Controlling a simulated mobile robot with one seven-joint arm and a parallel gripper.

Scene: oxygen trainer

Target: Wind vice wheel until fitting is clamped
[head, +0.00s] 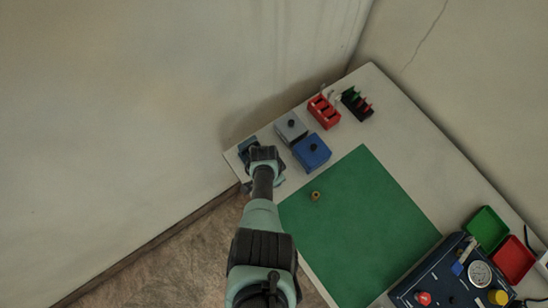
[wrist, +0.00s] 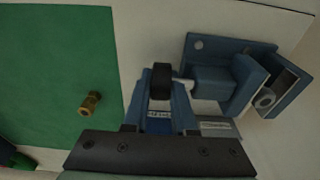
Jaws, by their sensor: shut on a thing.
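The blue vice (wrist: 215,82) stands at the bench's far left corner; in the head view its body (head: 248,147) shows partly behind my gripper (head: 265,160). In the wrist view its black wheel (wrist: 162,80) sits at the end of a short metal shaft. My gripper (wrist: 160,98) is shut on this wheel, with its fingertips around the rim. A gap shows between the vice jaws at the right, with a round grey ringed part by it; I cannot tell what it is. A small brass fitting (wrist: 90,103) lies on the green mat, apart from the vice; the head view shows it too (head: 315,196).
The green mat (head: 365,230) covers the bench middle. Grey (head: 290,128) and blue (head: 311,151) boxes stand close right of my gripper. Red (head: 323,112) and black (head: 357,104) racks stand beyond. A dark control panel (head: 440,280) and green and red trays are at lower right. A wall is at left.

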